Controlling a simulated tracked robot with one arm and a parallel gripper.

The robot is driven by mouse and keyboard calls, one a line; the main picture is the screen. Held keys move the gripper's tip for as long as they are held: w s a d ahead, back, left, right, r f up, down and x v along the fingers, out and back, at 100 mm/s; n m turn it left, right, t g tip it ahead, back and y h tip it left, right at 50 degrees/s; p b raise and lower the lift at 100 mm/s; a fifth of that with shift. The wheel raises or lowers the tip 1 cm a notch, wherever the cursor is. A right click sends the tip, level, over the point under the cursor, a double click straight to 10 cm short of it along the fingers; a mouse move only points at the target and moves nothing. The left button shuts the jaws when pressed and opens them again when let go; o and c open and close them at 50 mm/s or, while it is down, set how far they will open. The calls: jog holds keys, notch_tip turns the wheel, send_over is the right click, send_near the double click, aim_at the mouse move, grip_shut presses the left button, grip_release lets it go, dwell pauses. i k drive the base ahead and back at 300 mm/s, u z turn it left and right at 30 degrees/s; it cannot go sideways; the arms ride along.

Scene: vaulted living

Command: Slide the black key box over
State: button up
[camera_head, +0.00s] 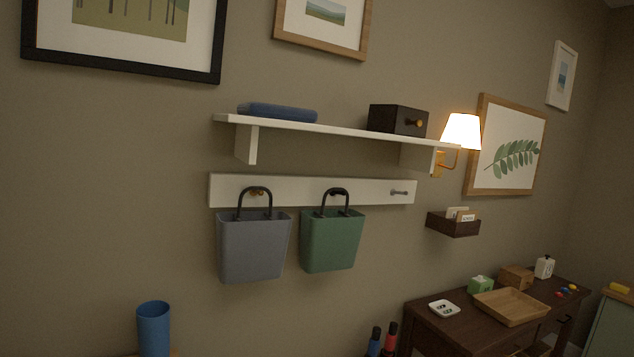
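The black key box (391,120) is a small dark box with a round brass-coloured knob (419,123) on its front right. It sits on the right part of a white wall shelf (345,131). My gripper does not show in this view, so its state is not visible.
A folded blue item (277,112) lies at the shelf's left, with bare shelf between it and the box. A lit lamp (461,131) is close at the shelf's right end. Grey (253,247) and green (331,241) bins hang below. A dark desk (435,328) stands lower right.

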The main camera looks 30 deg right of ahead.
aim_at(382, 118)
jog(key=z, duration=0.5)
jog(key=k, duration=1.3)
jog(key=z, duration=0.95)
jog(key=i, duration=0.95)
jog(key=z, duration=0.55)
jog(key=i, duration=2.75)
jog(key=u, duration=1.3)
jog(key=i, duration=0.9)
jog(key=u, duration=0.35)
jog(key=k, duration=0.15)
jog(key=u, duration=0.2)
